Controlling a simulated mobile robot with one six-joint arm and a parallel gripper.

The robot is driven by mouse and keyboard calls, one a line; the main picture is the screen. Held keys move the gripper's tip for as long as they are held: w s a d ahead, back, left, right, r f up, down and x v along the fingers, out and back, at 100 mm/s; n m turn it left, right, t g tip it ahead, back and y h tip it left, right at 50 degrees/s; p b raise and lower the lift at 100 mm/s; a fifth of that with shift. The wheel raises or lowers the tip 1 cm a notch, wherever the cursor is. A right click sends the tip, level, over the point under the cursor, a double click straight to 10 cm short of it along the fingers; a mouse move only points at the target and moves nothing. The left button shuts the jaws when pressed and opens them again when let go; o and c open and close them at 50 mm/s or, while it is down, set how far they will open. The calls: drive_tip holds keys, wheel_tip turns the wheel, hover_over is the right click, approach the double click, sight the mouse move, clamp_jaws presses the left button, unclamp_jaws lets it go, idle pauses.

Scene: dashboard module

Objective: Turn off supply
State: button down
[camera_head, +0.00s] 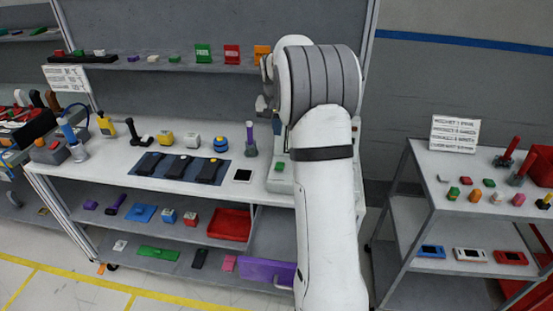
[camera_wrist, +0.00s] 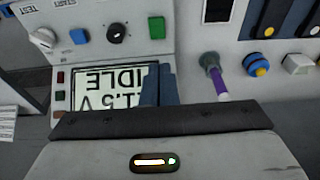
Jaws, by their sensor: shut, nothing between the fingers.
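The grey module (camera_wrist: 184,45) fills the upper left of the wrist view. Its screen (camera_wrist: 108,88) reads IDLE and 1.5 V, upside down. Beyond the screen are a white-capped switch (camera_wrist: 43,38) near the TEST label, a blue button (camera_wrist: 79,36) near START, a black knob (camera_wrist: 117,34) and a green button (camera_wrist: 156,27). No label reading supply is legible. My gripper (camera_wrist: 160,70) is shut and empty, in front of the screen's right edge; contact cannot be told. In the head view, my arm hides most of the module (camera_head: 281,177).
A purple-handled tool (camera_wrist: 216,80), a blue ball-like part (camera_wrist: 257,66) and a white block (camera_wrist: 298,64) stand right of the module in the wrist view. Several items crowd the bench (camera_head: 110,165). A second shelf unit (camera_head: 425,160) stands right, with floor between.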

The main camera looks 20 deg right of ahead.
drive_tip(key=p, duration=0.3)
hover_over(279, 166)
drive_tip(key=f, duration=1.1)
drive_tip(key=shift+s+a+f, duration=0.2)
drive_tip(key=shift+a+f, duration=0.05)
drive_tip(key=shift+f, duration=0.8)
drive_tip(key=shift+s, duration=0.1)
